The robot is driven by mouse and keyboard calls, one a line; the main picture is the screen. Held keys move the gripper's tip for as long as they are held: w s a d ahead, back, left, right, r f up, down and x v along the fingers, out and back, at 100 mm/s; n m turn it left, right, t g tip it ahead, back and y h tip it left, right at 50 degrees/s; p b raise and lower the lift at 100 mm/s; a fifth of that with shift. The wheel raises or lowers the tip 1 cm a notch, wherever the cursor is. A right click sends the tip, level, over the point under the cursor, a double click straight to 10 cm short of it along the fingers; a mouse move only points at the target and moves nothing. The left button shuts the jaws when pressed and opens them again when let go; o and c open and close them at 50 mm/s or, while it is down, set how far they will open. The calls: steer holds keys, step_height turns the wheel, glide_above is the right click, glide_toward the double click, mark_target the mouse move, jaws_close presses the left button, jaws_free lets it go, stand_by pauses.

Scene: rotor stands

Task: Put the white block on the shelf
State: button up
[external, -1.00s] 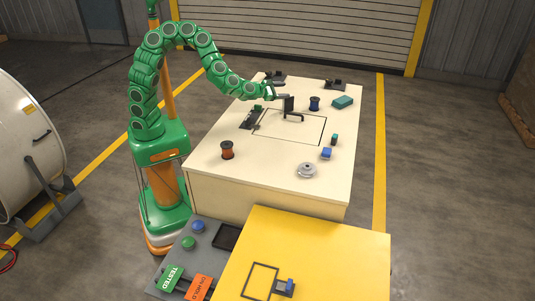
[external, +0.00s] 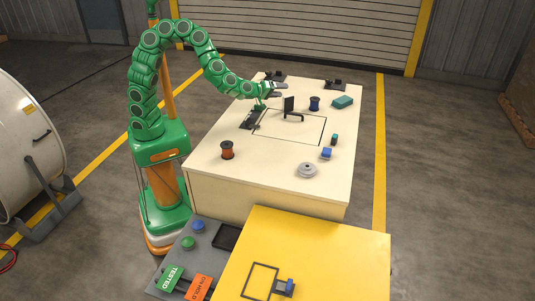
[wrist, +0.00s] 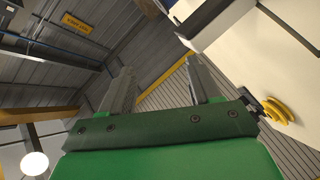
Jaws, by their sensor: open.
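I cannot make out a white block or a shelf in either view. My gripper (external: 276,90) is open and empty above the far left part of the cream table (external: 240,176). It is close to a dark upright plate with a bent black foot (external: 289,104), to its upper left; I see no contact. In the wrist view my two grey fingers (wrist: 160,88) stand apart with nothing between them. A pale round piece (external: 307,170) lies near the table's front right.
An orange-brown spool (external: 227,150), a blue spool (external: 314,103), a teal box (external: 343,102) and a blue-topped piece (external: 326,153) stand on the table. A black fixture (external: 252,120) is at the left edge. The yellow top (external: 330,250) in front is mostly clear.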

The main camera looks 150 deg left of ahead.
mark_target(288, 94)
steer(key=shift+s+a+f+m+h, duration=0.15)
steer(key=shift+a+f+m, duration=0.8)
steer(key=shift+m, duration=0.95)
steer(key=shift+s+a+f+m+h, duration=0.15)
steer(key=shift+a+f+m, duration=0.75)
steer(key=shift+m, duration=1)
steer(key=shift+a+f+m+h, duration=0.2)
steer(key=shift+a+f+m, duration=0.75)
steer(key=shift+m, duration=0.95)
steer(key=shift+r, duration=0.1)
jaws_close()
steer(key=shift+r, duration=0.1)
